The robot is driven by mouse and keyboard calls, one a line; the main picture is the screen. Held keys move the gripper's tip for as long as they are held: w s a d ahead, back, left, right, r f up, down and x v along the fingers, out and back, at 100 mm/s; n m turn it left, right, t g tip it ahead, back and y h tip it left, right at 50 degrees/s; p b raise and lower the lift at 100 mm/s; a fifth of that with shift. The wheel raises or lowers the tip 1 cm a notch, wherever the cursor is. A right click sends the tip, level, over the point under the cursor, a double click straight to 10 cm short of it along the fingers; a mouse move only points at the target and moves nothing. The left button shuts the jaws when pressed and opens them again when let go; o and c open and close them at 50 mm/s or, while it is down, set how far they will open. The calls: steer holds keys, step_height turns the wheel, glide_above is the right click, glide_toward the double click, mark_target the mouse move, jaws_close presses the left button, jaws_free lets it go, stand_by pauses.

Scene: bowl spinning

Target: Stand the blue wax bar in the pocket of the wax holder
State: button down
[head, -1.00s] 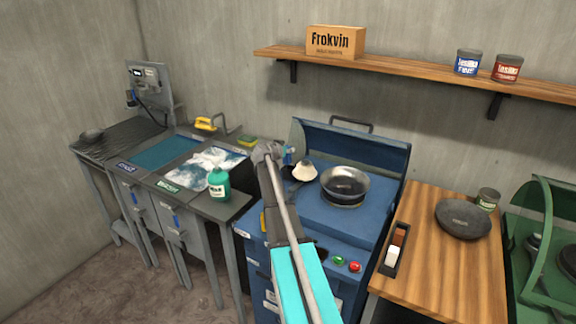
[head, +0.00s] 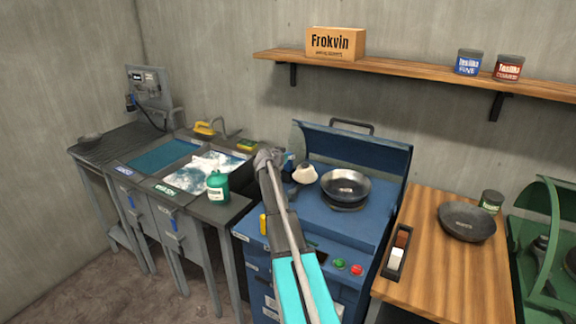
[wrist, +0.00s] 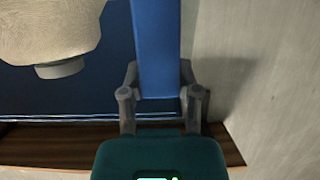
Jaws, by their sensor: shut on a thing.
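My gripper (wrist: 160,100) is shut on the blue wax bar (wrist: 157,45), which stands out from between the two fingers in the wrist view. In the head view my gripper (head: 289,163) is small and partly hidden by my arm, above the left side of the blue machine. The wax holder is a narrow dark tray (head: 389,274) on the wooden bench, holding a brown bar (head: 402,238) and a white bar (head: 396,258). Its near end looks dark and bare. My gripper is well to the left of it, apart from it.
A cream buffing cone (head: 306,173) is close beside my gripper; it also fills the upper left of the wrist view (wrist: 45,25). A metal bowl (head: 345,185) sits on the blue machine. A dark bowl (head: 466,222) and a can (head: 491,201) stand on the wooden bench (head: 440,280).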

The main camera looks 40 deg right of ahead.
steer(key=shift+f+b, duration=1)
steer(key=shift+f, duration=0.3)
steer(key=shift+f, duration=0.15)
steer(key=shift+c, duration=1.7)
jaws_free()
steer(key=shift+r, duration=0.25)
steer(key=p+v, duration=0.4)
steer(key=v, duration=0.8)
steer(key=shift+s+a+f, duration=0.1)
steer(key=shift+a, duration=0.05)
